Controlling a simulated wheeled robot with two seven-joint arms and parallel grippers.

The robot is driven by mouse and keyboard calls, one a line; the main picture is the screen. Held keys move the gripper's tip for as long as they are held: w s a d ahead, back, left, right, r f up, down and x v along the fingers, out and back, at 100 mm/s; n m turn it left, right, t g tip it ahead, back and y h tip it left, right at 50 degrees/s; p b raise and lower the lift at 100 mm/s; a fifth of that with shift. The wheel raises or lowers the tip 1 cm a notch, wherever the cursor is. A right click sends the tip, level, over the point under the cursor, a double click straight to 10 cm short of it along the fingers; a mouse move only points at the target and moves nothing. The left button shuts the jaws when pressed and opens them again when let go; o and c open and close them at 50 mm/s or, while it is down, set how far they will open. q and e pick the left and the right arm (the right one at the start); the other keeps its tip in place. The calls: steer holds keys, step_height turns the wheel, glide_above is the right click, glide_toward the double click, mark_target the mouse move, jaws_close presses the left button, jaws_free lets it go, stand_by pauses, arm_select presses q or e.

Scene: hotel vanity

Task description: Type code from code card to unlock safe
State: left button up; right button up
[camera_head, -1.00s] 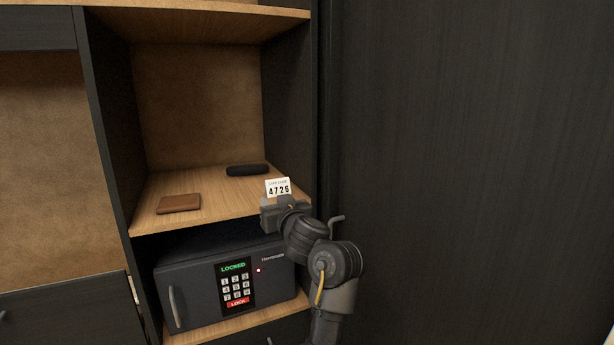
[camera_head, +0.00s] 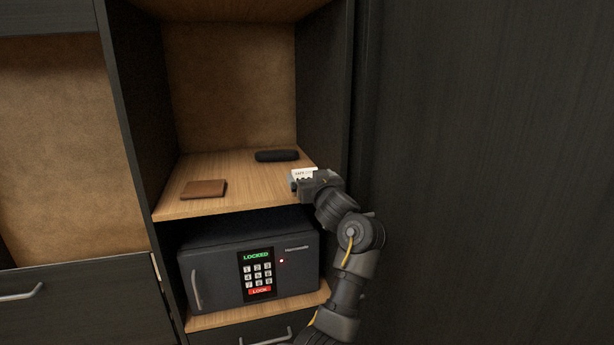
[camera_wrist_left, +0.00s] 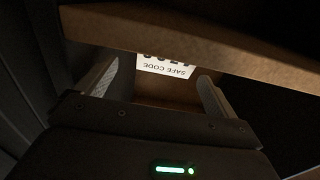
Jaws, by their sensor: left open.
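The dark safe (camera_head: 213,272) stands in the lower compartment, its door shut. Its keypad (camera_head: 258,272) shows green LOCKED above the number keys and a red LOCK key below. The white code card (camera_head: 302,173) stands at the right front of the shelf above. My left gripper (camera_head: 299,182) is open right at the card and hides most of its digits. In the left wrist view the card (camera_wrist_left: 167,66) appears upside down, reading SAFE CODE, between and beyond the spread fingers of the gripper (camera_wrist_left: 158,88). My right gripper is not in view.
A brown wallet (camera_head: 204,189) and a black case (camera_head: 277,155) lie on the wooden shelf (camera_head: 235,195). Its front edge juts above the safe. A dark panel (camera_head: 480,150) closes the right side. A drawer (camera_head: 60,310) is at lower left.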

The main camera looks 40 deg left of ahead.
mark_target(305, 170)
arm_select(q)
steer(key=shift+s+a+r+p, duration=0.2)
steer(key=shift+a+r+p, duration=0.05)
steer(key=shift+r+p, duration=0.3)
steer(key=shift+w+a+r+p, duration=0.1)
steer(key=shift+a+r+p, duration=0.25)
steer(key=shift+a+p, duration=0.2)
steer(key=shift+w+a+f+p, duration=0.25)
steer(key=shift+w+a+p, duration=0.05)
steer(key=shift+w+a, duration=0.3)
steer(key=shift+w+a+f+p, duration=0.3)
steer(key=shift+w+a, duration=0.2)
steer(key=shift+a, duration=0.15)
steer(key=shift+w+a, duration=0.1)
steer(key=shift+w, duration=0.05)
steer(key=shift+s+d+r, duration=0.15)
steer(key=shift+s+d, duration=0.05)
steer(key=shift+c, duration=1.2)
steer(key=c, duration=0.8)
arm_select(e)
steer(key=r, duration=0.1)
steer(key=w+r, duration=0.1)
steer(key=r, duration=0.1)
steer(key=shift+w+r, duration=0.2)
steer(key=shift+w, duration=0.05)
arm_select(q)
steer(key=shift+r, duration=0.1)
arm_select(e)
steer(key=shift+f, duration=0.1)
